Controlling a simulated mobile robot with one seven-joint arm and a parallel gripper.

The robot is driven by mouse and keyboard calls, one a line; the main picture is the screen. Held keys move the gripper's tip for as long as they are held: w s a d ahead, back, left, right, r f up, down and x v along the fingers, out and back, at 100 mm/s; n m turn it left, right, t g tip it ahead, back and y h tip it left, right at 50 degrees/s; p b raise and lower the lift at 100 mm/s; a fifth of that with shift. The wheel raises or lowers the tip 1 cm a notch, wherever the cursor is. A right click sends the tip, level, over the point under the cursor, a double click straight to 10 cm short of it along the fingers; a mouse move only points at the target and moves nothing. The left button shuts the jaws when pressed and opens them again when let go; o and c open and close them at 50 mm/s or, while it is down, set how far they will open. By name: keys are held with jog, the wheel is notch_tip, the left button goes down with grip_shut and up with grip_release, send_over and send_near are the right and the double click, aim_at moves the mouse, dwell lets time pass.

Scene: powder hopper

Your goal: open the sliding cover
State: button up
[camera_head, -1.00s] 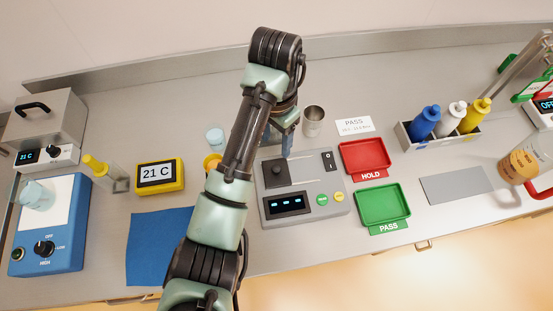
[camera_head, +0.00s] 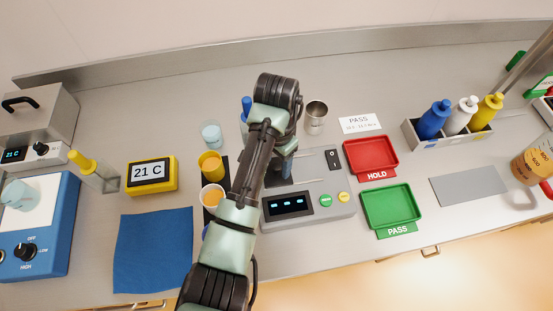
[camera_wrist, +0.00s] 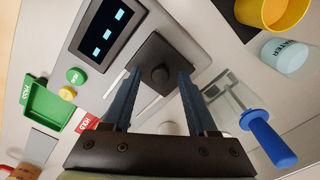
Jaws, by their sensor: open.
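The sliding cover is a dark square plate (camera_wrist: 150,50) with a round black knob (camera_wrist: 159,75), set in the top of a grey device (camera_head: 330,205). In the head view, my arm hides much of the plate. My gripper (camera_wrist: 156,80) is open, with its two blue-grey fingers on either side of the knob in the wrist view. I cannot tell whether either finger touches the knob. In the head view, my gripper (camera_head: 286,170) is over the cover. The plate sits at one end of two pale rails on the device's top.
A display (camera_head: 288,204) and round buttons are on the device's front. A red HOLD tray (camera_head: 370,157) and green PASS tray (camera_head: 391,208) stand to its right. Yellow (camera_head: 210,166) and white cups (camera_head: 212,195) stand close on its left. A metal cup (camera_head: 315,116) is behind it.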

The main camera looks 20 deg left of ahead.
grip_shut()
dwell(1.4)
